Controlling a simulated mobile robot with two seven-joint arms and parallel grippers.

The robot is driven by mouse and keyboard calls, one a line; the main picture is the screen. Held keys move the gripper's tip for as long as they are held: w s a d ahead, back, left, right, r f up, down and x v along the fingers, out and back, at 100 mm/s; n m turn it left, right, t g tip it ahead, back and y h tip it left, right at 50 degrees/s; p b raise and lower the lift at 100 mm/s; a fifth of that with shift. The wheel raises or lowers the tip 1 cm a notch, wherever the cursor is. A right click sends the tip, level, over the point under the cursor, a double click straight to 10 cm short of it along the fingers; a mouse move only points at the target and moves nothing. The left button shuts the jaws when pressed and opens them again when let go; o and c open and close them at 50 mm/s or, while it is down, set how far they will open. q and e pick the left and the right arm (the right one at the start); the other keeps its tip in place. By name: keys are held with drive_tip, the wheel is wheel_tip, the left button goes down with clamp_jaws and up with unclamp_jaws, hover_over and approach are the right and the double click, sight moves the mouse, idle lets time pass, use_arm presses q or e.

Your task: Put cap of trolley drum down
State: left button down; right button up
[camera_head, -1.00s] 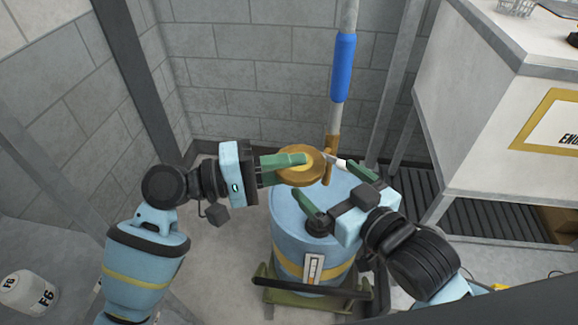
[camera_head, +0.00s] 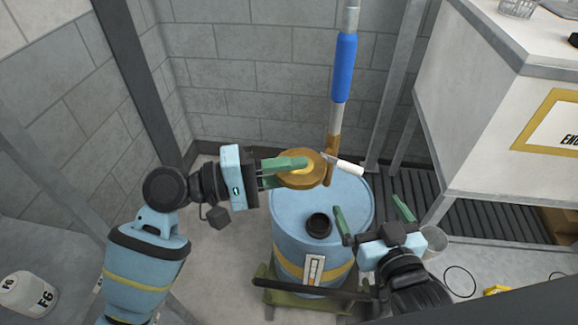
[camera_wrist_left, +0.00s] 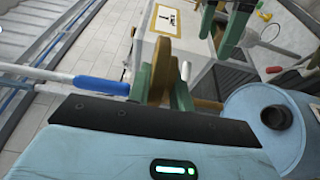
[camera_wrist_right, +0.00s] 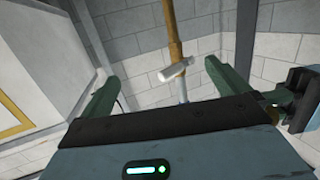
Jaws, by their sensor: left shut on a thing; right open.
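The cap, a round brass-brown disc (camera_head: 301,178), is between the green fingers of my left gripper (camera_head: 290,166), which is shut on it. The cap is held above the back left of the drum top. The blue trolley drum (camera_head: 295,225) stands upright with a black open neck (camera_head: 319,225) on its top, apart from the cap. In the left wrist view the cap (camera_wrist_left: 178,55), my left gripper (camera_wrist_left: 162,80) and the drum neck (camera_wrist_left: 277,117) also show. My right gripper (camera_head: 370,205) is open and empty at the right side of the drum.
An upright pipe with a blue sleeve (camera_head: 343,68) and a white handle (camera_head: 345,165) stands just behind the held cap. The drum sits on a green trolley (camera_head: 285,300).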

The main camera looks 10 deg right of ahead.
use_arm(q)
wheel_tip(320, 180, down, 11)
drive_tip(key=n+b, duration=0.1)
drive_tip(key=b, duration=0.3)
drive_tip(key=shift+n, duration=0.4)
use_arm(e)
drive_tip(key=a+f+n+g+y, duration=0.1)
drive_tip(key=a+f+n+y, duration=0.1)
drive_tip(key=f, duration=0.8)
drive_tip(key=w+a+f+n+g+y, duration=0.1)
drive_tip(key=a+f+n+y, duration=0.2)
drive_tip(key=f, duration=0.8)
drive_tip(key=shift+w+a+y, duration=0.15)
drive_tip(key=shift+a+y, duration=0.95)
drive_tip(key=shift+a, duration=1.1)
use_arm(q)
drive_tip(key=shift+r, duration=0.1)
use_arm(e)
drive_tip(key=shift+f, duration=0.1)
